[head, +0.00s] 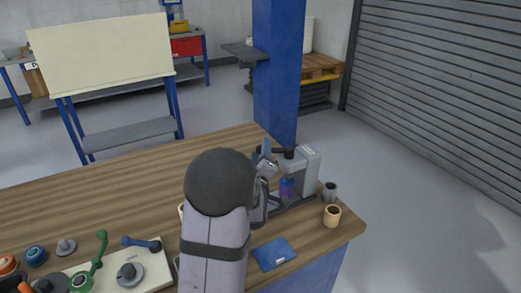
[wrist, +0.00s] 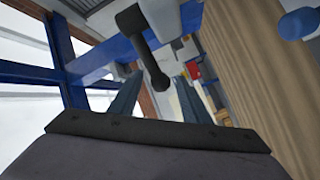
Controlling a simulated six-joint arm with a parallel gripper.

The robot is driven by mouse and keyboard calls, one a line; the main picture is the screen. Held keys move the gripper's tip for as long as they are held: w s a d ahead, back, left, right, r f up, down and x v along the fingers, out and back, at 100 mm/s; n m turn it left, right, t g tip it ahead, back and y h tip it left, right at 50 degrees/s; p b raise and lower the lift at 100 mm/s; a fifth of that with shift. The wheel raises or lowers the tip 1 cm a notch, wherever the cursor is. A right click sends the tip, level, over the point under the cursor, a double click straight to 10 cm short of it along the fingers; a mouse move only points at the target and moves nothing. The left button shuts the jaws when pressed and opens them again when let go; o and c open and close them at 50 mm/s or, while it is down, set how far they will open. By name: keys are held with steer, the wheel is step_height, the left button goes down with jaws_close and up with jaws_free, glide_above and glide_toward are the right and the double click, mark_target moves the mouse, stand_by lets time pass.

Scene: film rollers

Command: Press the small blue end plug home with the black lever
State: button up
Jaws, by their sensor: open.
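A grey press (head: 308,170) stands near the right end of the bench. Its black lever (head: 281,151) sticks out to the left at the top. In the wrist view the black lever (wrist: 143,38) hangs from a grey body, and its knobbed end appears between my fingers. My gripper (head: 265,158) is at the lever's end, with its jaws open; the fingers (wrist: 158,88) stand either side of the knob without visible contact. A blue-purple piece (head: 287,187) sits under the press head; I cannot tell the small end plug apart on it.
A dark cup (head: 330,190) and a tan cup (head: 332,215) stand right of the press. A blue pad (head: 274,253) lies in front. A pale board (head: 150,269) with green and blue levers is at the lower left. A blue column (head: 277,70) rises behind the bench.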

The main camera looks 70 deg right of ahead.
steer(key=v, duration=0.4)
steer(key=shift+b, duration=0.4)
